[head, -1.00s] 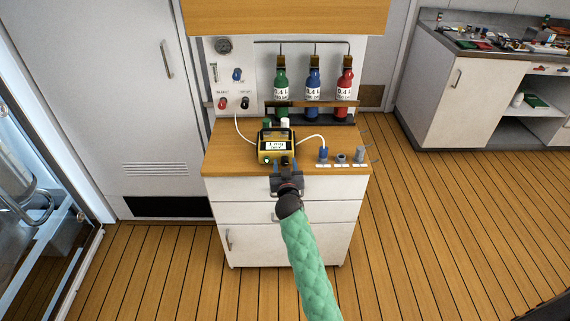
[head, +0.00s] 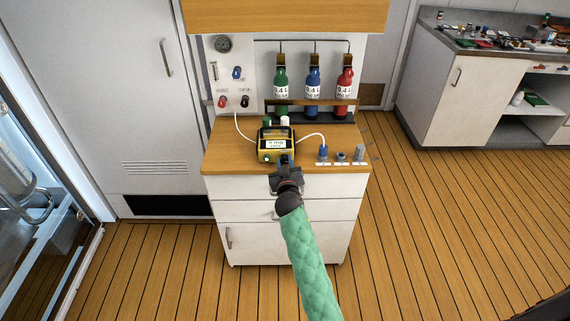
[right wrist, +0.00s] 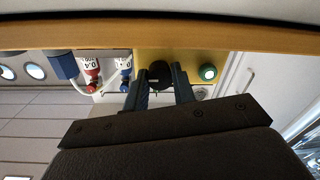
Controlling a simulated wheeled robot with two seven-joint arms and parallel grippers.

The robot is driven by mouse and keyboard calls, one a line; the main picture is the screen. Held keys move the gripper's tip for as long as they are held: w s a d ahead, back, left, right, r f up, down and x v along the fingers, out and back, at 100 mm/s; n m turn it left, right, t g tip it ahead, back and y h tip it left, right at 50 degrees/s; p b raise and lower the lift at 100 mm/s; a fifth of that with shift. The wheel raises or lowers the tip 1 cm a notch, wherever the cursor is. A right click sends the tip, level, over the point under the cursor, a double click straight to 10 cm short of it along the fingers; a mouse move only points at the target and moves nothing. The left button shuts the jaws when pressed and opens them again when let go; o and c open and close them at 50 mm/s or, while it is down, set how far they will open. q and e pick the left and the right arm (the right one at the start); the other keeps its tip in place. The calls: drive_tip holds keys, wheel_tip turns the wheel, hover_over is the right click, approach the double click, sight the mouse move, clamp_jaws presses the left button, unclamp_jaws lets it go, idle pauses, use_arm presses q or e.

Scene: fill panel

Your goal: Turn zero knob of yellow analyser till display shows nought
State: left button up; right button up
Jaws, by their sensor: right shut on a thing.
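The yellow analyser (head: 261,147) stands on the wooden top of the white cabinet. Its small display (head: 276,144) reads what looks like 0 mg, with a smaller line beneath too small to read. My right gripper (head: 286,160) reaches to the analyser's front from below and covers the knob in the head view. In the right wrist view the black knob (right wrist: 159,72) sits between the fingertips, and my right gripper (right wrist: 162,80) is shut on it. A green round part (right wrist: 207,72) on the analyser's front is beside the fingers, untouched. My left gripper is out of view.
A tube runs from the analyser to a blue fitting (head: 323,153) beside grey fittings (head: 359,152) at the right edge. Green (head: 282,90), blue (head: 313,90) and red (head: 344,92) bottles stand behind a rail. The floor around the cabinet is clear.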

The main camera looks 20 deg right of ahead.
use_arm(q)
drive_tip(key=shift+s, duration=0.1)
use_arm(e)
drive_tip(key=shift+n, duration=0.6)
drive_tip(key=o, duration=1)
drive_tip(key=shift+s+a, duration=0.15)
drive_tip(key=shift+s, duration=0.35)
use_arm(q)
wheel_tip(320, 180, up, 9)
drive_tip(key=b, duration=0.2)
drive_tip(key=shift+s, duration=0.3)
use_arm(e)
drive_tip(key=shift+v, duration=3.4)
